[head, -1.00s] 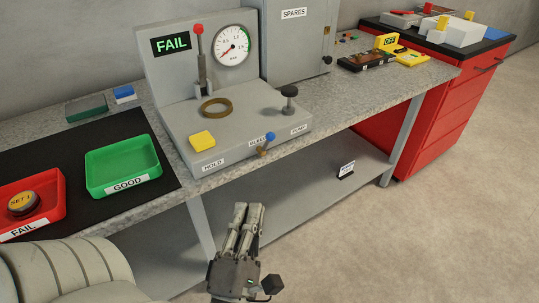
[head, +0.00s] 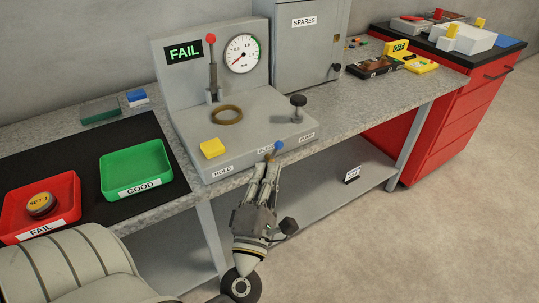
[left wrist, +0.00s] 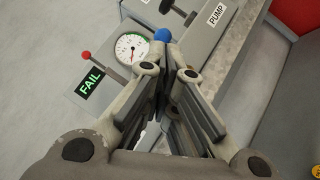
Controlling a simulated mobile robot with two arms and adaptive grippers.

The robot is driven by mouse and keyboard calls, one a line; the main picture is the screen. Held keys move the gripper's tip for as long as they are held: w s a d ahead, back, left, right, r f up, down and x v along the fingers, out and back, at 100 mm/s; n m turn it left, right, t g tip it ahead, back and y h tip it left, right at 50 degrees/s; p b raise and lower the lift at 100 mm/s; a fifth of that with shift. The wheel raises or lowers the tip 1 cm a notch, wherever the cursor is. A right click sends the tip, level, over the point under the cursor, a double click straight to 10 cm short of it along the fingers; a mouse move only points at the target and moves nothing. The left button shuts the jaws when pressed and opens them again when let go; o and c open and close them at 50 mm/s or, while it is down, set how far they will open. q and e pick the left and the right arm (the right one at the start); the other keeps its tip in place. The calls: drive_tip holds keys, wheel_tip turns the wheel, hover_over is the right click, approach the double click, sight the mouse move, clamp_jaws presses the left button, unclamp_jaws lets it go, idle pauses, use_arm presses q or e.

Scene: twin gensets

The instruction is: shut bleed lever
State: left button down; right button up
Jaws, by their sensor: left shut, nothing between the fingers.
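The bleed lever, with a blue knob (head: 279,145) and a brass-coloured base, is on the front face of the grey test stand (head: 196,122), between the BLEED and PUMP labels. Its knob points up and to the right in the head view. My left gripper (head: 269,166) is shut and empty, its fingertips just below the lever's base. In the left wrist view, the blue knob (left wrist: 162,35) shows just beyond my closed fingertips (left wrist: 163,66); the lever's base is hidden behind them. I cannot tell whether the fingers touch the lever. My right gripper is not in view.
Green (head: 136,167) and red trays (head: 69,191) lie left. The floor in front is free.

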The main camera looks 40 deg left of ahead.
sight(270, 160)
use_arm(q)
drive_tip(key=shift+p+x, duration=0.4)
drive_tip(key=shift+x, duration=1.35)
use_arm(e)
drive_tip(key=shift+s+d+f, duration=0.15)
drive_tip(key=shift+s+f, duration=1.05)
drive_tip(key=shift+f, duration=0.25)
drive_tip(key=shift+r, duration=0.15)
